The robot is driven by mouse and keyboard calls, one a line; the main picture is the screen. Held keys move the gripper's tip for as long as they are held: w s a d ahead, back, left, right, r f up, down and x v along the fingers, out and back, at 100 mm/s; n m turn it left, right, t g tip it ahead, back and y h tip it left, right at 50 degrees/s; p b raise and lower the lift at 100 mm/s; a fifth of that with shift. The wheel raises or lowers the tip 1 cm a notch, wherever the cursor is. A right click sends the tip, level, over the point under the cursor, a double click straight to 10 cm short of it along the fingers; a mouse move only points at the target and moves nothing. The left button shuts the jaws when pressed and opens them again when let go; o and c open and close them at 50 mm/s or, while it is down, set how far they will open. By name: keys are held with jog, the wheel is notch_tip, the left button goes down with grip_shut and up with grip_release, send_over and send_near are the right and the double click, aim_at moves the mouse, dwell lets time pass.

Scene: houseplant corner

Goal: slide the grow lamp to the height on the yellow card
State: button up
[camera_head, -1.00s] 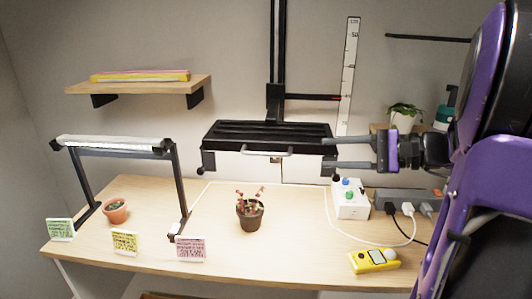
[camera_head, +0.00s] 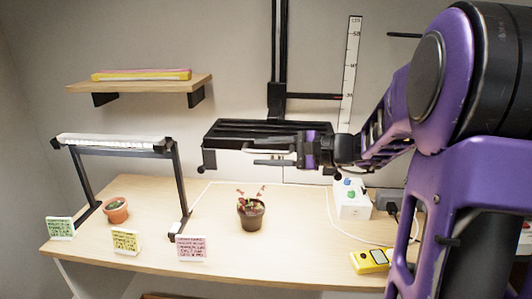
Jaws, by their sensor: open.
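The black grow lamp (camera_head: 235,131) hangs from a slider on the dark vertical rail (camera_head: 277,60) against the wall, above a small potted plant (camera_head: 251,213). A pointer arm reaches from the slider to a white ruler (camera_head: 350,65). My gripper (camera_head: 254,154) is open in front of the lamp's right half, its fingers pointing left. The lamp's front handle is hidden behind it, and I cannot tell whether the fingers are around it. The yellow card (camera_head: 125,241) stands at the table's front edge; its writing is too small to read.
A green card (camera_head: 60,228) and a pink card (camera_head: 191,248) also stand at the front edge. A second lamp on a stand (camera_head: 115,147) is at left over a potted succulent (camera_head: 116,210). A white box with knobs (camera_head: 352,200) and a yellow meter (camera_head: 370,261) are at right.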

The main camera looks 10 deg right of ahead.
grip_shut()
dwell(1.4)
